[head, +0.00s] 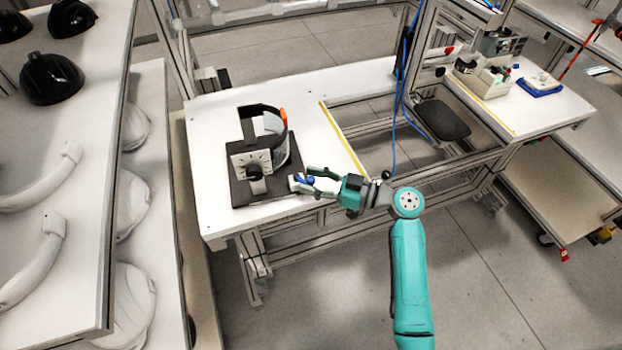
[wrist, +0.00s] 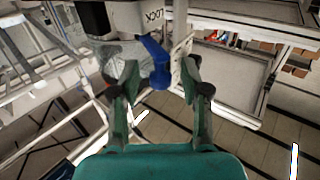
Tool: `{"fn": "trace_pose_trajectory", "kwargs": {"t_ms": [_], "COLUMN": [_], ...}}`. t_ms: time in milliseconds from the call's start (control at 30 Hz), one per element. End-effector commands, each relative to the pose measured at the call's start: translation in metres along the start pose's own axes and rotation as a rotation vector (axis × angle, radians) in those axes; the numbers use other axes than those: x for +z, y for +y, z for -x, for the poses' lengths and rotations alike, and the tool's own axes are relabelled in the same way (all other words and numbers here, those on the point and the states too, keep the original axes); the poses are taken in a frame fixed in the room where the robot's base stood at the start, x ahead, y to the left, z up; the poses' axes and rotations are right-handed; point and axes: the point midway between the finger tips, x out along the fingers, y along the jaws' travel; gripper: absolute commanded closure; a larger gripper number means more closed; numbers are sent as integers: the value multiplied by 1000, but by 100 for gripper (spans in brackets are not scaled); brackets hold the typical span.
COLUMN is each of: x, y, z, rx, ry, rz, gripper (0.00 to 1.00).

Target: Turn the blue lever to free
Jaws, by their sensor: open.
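The blue lever (head: 304,180) sits at the right front side of a dark fixture base (head: 238,194) on the white table. It also shows in the wrist view (wrist: 157,64), on a pale grey rounded part (wrist: 122,58) beside a white block (wrist: 148,15) with size letters. My gripper (head: 309,181) is open at the lever. In the wrist view my gripper (wrist: 163,74) has its two fingers either side of the lever, the left finger close to the grey part. I cannot tell whether either finger touches the lever. Any marking for free is not readable.
The fixture carries a white dial panel (head: 251,163) and a curved dark band with an orange tip (head: 284,116). The white table (head: 315,135) is clear to the right. A shelf with black helmet shells (head: 51,79) stands left. A blue cable (head: 396,110) hangs behind my arm.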

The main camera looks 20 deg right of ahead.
Motion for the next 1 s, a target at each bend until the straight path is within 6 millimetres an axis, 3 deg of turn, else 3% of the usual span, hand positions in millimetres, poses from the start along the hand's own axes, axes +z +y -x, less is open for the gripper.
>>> {"fn": "trace_pose_trajectory", "kwargs": {"t_ms": [367, 533, 767, 1000], "x": [0, 0, 0, 1], "y": [0, 0, -1, -9], "z": [-5, -5, -5, -10], "rx": [0, 0, 11, 145], "ry": [0, 0, 0, -1], "rz": [0, 0, 0, -1], "gripper": [56, 99, 100, 100]}}
